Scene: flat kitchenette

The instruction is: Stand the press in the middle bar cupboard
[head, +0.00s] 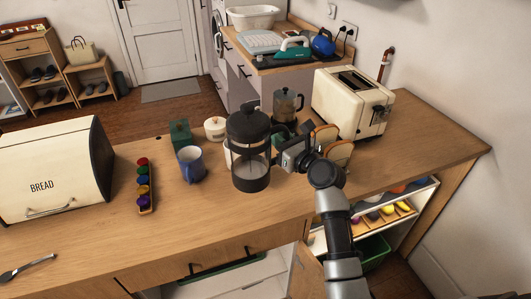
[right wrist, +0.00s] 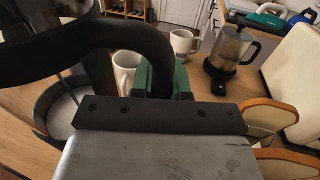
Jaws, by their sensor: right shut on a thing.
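The press (head: 250,165) is a glass cylinder with a black lid, frame, base and handle. My right gripper (head: 281,158) is shut on its handle and holds it roughly upright at the counter; whether its base touches the top I cannot tell. In the right wrist view the press (right wrist: 58,108) fills the left side, its black handle reaching to the gripper (right wrist: 160,108). Below the counter front, a cupboard with a pale interior (head: 245,288) and a wooden door (head: 304,276) standing open shows in part. I cannot tell if it is the middle one. My left gripper is out of view.
The bread bin (head: 55,170) and pod rack (head: 145,187) are left.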

